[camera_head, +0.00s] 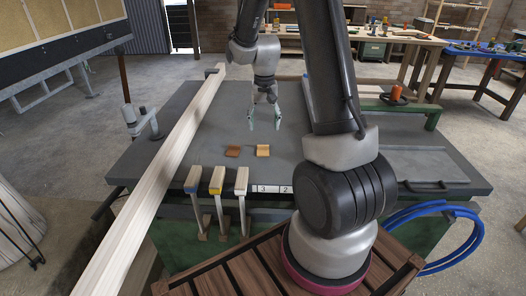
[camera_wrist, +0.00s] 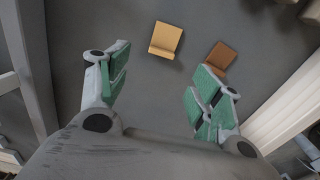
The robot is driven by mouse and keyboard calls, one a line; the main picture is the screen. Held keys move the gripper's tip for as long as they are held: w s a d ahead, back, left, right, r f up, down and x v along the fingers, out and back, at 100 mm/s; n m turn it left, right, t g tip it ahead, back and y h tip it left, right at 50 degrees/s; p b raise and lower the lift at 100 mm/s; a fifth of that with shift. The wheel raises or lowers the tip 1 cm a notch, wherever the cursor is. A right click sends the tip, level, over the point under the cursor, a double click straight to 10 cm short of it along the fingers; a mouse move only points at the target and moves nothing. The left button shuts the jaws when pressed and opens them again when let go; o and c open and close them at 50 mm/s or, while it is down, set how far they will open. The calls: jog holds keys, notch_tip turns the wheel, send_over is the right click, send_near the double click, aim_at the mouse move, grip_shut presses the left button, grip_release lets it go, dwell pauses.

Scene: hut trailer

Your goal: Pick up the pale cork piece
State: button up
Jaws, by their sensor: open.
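The pale cork piece (camera_head: 263,150) lies on the dark grey tabletop in the head view. It is a small light tan block, and it shows near the top centre of the wrist view (camera_wrist: 165,39). A darker brown piece (camera_head: 232,151) lies just left of it in the head view, and to its right in the wrist view (camera_wrist: 219,56). My gripper (camera_head: 264,122) is open and empty above the table, behind the pale piece in the head view. Its green-padded fingers are spread apart in the wrist view (camera_wrist: 158,85), with the pale piece beyond them, untouched.
A long pale timber beam (camera_head: 165,165) crosses the left of the grey table (camera_head: 195,100). Three clamps (camera_head: 216,182) and a numbered strip (camera_head: 268,190) line the front edge. A grey clamp (camera_head: 140,122) stands at the left edge. The tabletop around the pieces is clear.

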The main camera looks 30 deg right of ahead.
aim_at(263, 150)
jog(key=f, duration=0.9)
jog(key=shift+w, duration=0.35)
jog(key=shift+c, duration=0.2)
jog(key=c, duration=0.7)
